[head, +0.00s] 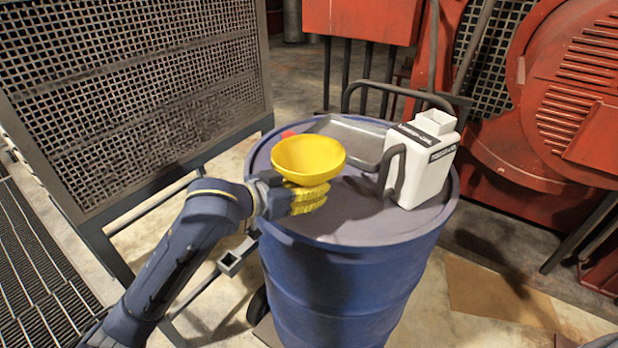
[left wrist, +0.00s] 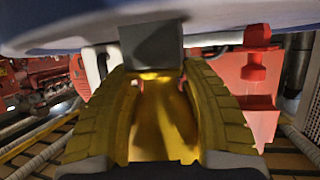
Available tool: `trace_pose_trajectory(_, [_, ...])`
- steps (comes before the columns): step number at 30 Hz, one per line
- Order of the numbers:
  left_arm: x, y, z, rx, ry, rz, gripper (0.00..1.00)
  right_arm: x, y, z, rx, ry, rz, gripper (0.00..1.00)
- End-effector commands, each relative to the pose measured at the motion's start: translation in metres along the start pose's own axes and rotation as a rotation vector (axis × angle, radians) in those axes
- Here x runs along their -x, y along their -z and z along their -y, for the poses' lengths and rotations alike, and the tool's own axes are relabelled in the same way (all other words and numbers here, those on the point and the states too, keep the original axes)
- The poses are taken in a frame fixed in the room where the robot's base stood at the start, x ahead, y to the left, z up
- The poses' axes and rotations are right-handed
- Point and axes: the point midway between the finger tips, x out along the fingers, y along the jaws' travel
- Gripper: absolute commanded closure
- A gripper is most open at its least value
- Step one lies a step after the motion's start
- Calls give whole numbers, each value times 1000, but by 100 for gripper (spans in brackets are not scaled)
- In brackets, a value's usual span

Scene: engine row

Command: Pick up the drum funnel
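The yellow drum funnel (head: 308,157) is over the left part of the blue drum's lid in the head view, its bowl facing up. My left gripper (head: 312,200) is just below the bowl, with its yellow-padded fingers pointing right. In the left wrist view a shiny yellow surface, apparently the funnel (left wrist: 162,120), lies between the fingers of my left gripper (left wrist: 155,85). Small reddish gaps show beside it, and firm contact cannot be made out. The funnel's spout is hidden behind the fingers in the head view. My right gripper is out of view.
The blue drum (head: 350,285) carries a white jug (head: 425,165) at the right of its lid, a grey tray (head: 350,130) at the back and a small red item (head: 289,134). A mesh guard (head: 130,90) stands left. Red machinery (head: 545,110) stands behind.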

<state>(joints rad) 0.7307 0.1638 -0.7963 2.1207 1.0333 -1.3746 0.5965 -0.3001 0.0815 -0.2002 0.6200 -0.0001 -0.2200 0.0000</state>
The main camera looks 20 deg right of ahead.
Motion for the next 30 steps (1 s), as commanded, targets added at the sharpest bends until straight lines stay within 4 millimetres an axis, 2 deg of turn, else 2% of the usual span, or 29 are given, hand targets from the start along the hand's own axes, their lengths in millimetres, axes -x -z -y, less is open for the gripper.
trace_pose_trajectory(1, [0,0,0,0,0,0,75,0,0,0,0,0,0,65])
trace_pose_trajectory(4, [0,0,0,0,0,0,86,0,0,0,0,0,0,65])
trace_pose_trajectory(8, [0,0,0,0,0,0,87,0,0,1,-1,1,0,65])
trace_pose_trajectory(9, [0,0,0,0,0,-1,92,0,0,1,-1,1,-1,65])
trace_pose_trajectory(20, [2,5,0,-1,0,-1,93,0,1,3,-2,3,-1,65])
trace_pose_trajectory(26, [8,22,0,-3,0,-3,93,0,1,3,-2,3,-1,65])
trace_pose_trajectory(30, [15,42,0,-4,0,-3,93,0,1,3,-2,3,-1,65])
